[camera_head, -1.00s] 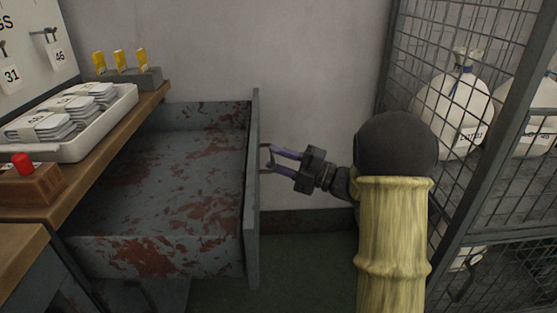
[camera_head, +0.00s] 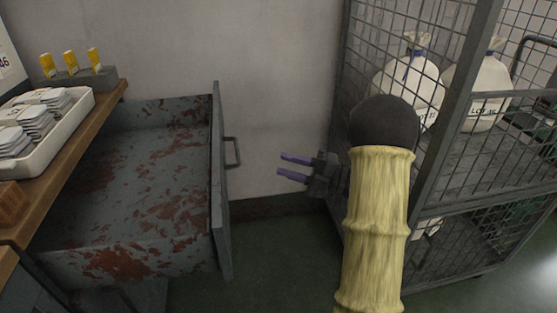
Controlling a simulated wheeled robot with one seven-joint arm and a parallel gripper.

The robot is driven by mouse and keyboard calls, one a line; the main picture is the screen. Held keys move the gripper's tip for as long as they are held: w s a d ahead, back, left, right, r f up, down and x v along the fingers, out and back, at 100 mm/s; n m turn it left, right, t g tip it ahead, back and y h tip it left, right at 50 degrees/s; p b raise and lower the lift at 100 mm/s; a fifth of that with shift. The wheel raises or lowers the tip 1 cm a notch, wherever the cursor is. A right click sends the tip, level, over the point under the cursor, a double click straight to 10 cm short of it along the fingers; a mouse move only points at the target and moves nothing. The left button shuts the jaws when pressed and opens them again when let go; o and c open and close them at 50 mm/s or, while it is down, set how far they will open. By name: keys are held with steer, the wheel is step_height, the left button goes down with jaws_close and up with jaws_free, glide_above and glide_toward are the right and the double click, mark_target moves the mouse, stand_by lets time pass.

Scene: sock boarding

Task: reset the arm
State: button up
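My gripper (camera_head: 282,167) is open and empty, its two purple fingers apart and pointing left. It is to the right of the drawer handle (camera_head: 233,152) with a clear gap between them. My arm, in a yellow sleeve with a dark rounded joint, stretches forward in front of the wire cage. The grey, rust-marked drawer (camera_head: 160,207) stands pulled out, and nothing shows inside it.
A wooden bench (camera_head: 58,160) at left holds a white tray (camera_head: 66,125) of paper bundles and a grey block (camera_head: 83,77) with yellow pieces. A wire cage (camera_head: 345,110) with white sacks (camera_head: 411,80) stands close on the right. Green floor is free between drawer and cage.

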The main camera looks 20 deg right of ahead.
steer(key=shift+w, duration=0.1)
stand_by(0.3)
steer(key=w+a+r+m+t+h+p, duration=0.1)
steer(key=w+r+m+t+h+p, duration=0.25)
steer(key=w+m+h, duration=0.35)
steer(key=s+a+m+g+h+p, duration=0.3)
steer(key=s+m+g+h+p, duration=0.25)
steer(key=s+m, duration=0.6)
steer(key=s+a+m+g+h+p, duration=0.3)
steer(key=s+m+g+h+p, duration=0.25)
steer(key=s+m, duration=0.65)
step_height(320, 180, up, 36)
steer(key=n+p, duration=0.1)
steer(key=p, duration=3.6)
steer(key=shift+s+d+y, duration=0.15)
steer(key=shift+s+y, duration=0.15)
steer(key=shift+n, duration=0.25)
